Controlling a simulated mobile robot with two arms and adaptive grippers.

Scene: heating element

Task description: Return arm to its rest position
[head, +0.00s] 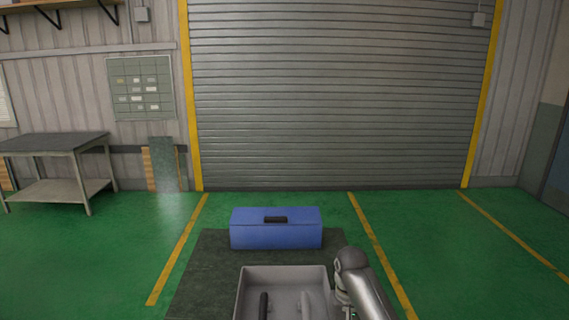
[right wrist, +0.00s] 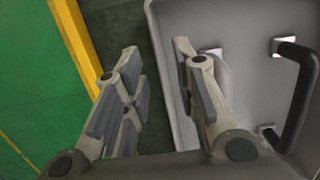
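My right arm (head: 362,285) comes in at the bottom of the head view, just right of the grey tray (head: 240,280). Its gripper is mostly hidden or cut off there. I cannot tell whether either touches the tray. My left gripper is not in view.
The tray holds a black handle (head: 263,305), also in the right wrist view (right wrist: 301,95), and a light grey bar (head: 306,304). A blue toolbox (head: 275,236) stands behind on a dark surface (head: 200,270). A workbench (head: 55,146) stands far left. Green floor around is clear.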

